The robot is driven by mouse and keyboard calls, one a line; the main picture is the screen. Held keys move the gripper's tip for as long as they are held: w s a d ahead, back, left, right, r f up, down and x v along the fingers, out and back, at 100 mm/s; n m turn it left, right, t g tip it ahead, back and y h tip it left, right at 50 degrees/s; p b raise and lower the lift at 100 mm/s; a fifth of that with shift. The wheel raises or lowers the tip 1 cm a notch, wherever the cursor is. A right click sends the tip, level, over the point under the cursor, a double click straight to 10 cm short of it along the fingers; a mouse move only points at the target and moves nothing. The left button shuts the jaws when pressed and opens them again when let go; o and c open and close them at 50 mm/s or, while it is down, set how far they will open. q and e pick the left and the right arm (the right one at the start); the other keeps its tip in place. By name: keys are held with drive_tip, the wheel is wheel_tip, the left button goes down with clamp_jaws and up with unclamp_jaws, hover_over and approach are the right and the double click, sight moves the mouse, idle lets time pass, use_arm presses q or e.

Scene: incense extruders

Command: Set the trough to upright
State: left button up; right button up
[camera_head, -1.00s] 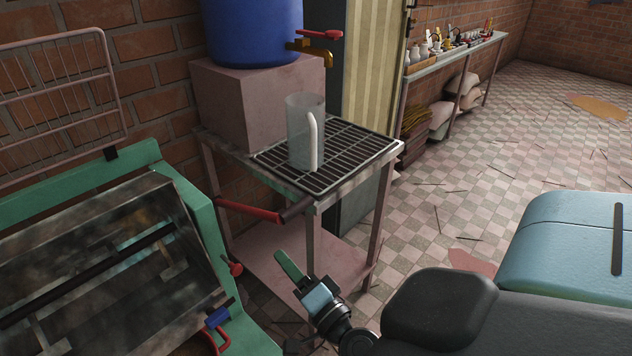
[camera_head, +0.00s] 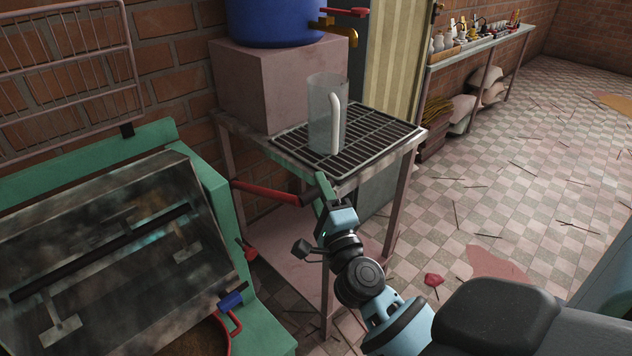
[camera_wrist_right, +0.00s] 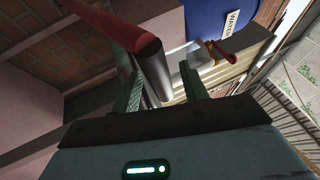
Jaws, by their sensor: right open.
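The trough (camera_head: 85,322) is a stained metal basin in the green frame at the left of the head view. It is tilted, its open side facing me, with a dark shaft and paddles inside. A red lever (camera_head: 262,190) with a dark grip sticks out to the right of the frame; how it joins the trough is hidden. My right gripper (camera_head: 324,190) is at the grip end of this lever. In the right wrist view, the open green fingers (camera_wrist_right: 156,62) have the dark grip (camera_wrist_right: 152,62) between them, nearer the left finger. Contact cannot be told. My left gripper is out of view.
A metal stand (camera_head: 397,155) with a grille top is close behind my right gripper. It bears a clear jug (camera_head: 320,112) and a pink block (camera_head: 245,90) under a blue water barrel (camera_head: 270,22). A red pot (camera_head: 205,338) sits below the trough.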

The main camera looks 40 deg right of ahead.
drive_tip(key=shift+x, duration=1.2)
clamp_jaws()
